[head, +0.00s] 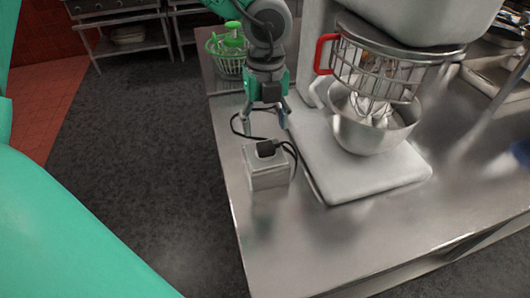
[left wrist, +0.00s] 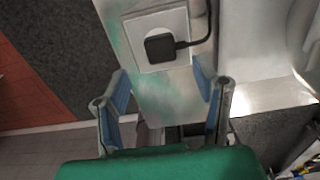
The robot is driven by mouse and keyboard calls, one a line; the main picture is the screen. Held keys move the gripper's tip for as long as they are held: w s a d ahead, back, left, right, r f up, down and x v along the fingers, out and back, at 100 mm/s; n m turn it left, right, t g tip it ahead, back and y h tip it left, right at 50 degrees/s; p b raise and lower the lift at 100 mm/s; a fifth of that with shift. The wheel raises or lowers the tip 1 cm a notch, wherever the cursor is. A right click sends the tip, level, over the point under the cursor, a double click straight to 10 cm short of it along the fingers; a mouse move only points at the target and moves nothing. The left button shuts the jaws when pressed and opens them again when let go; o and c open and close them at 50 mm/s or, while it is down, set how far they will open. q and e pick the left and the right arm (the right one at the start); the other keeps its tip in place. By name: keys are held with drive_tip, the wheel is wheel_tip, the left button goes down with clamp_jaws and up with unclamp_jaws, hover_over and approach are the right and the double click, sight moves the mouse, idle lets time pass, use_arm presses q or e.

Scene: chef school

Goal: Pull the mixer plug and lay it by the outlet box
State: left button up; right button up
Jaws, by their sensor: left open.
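The black mixer plug (head: 267,148) sits on top of the pale outlet box (head: 268,176), with its black cable curving off the plug's right side toward the mixer. In the left wrist view the plug (left wrist: 160,47) lies against the square socket face of the outlet box (left wrist: 131,40). My left gripper (head: 265,122) is open and empty above and slightly behind the plug, fingers pointing down. In the left wrist view its two blue-padded fingers (left wrist: 162,96) stand wide apart, with the plug beyond their tips. My right gripper does not show.
The large stand mixer (head: 365,170) with a steel bowl (head: 372,136) and wire guard stands right of the box.

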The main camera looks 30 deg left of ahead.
sight(263, 146)
use_arm(q)
drive_tip(key=f+b, duration=0.1)
drive_tip(key=f, duration=0.1)
drive_tip(key=d+f+b, duration=0.1)
drive_tip(key=f+b, duration=0.1)
drive_tip(key=shift+w, duration=0.1)
drive_tip(key=f, duration=0.1)
drive_tip(key=a+f, duration=0.1)
drive_tip(key=shift+a+f+b, duration=0.1)
drive_tip(key=shift+f+b, duration=0.2)
drive_tip(key=shift+a+f, duration=0.15)
drive_tip(key=shift+a, duration=0.1)
drive_tip(key=shift+d, duration=0.55)
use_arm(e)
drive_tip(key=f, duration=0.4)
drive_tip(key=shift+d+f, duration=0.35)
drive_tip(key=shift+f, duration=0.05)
use_arm(q)
drive_tip(key=shift+s+a+p, duration=0.35)
drive_tip(key=shift+a+p, duration=0.05)
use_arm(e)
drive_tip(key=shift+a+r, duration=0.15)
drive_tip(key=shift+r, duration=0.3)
use_arm(q)
drive_tip(key=shift+d, duration=0.1)
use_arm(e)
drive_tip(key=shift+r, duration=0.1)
